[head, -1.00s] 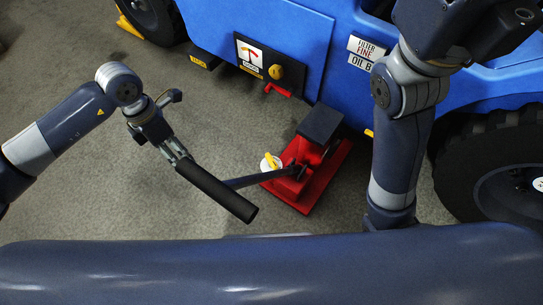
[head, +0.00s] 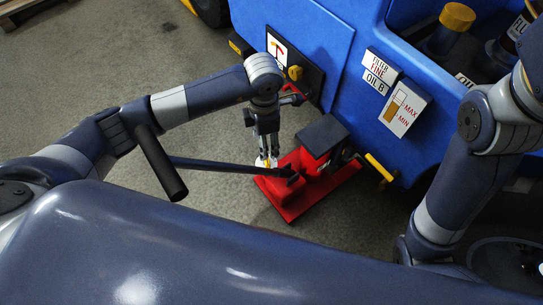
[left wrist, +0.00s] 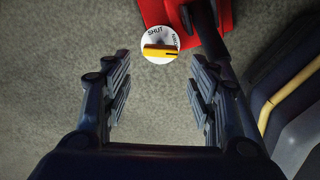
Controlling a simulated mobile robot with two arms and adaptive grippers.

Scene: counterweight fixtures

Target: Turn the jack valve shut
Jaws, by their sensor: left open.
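The jack valve is a white disc with a yellow bar (left wrist: 160,51) in the left wrist view. The word SHUT is printed above the bar; a second word at the right is hard to read. The bar lies nearly level across the disc. In the head view the disc (head: 262,163) shows partly below my left gripper (head: 267,151). That gripper (left wrist: 160,68) is open and empty, its fingers pointing down at the valve with the bar lying between and beyond their tips. The valve sits beside the red jack (head: 290,207). My right gripper is out of view.
The jack's long dark handle (head: 225,166) with a black grip (head: 160,163) sticks out to the left, close to my left arm. A blue vehicle (head: 310,50) stands behind, with a red lever (head: 292,90) near my left wrist.

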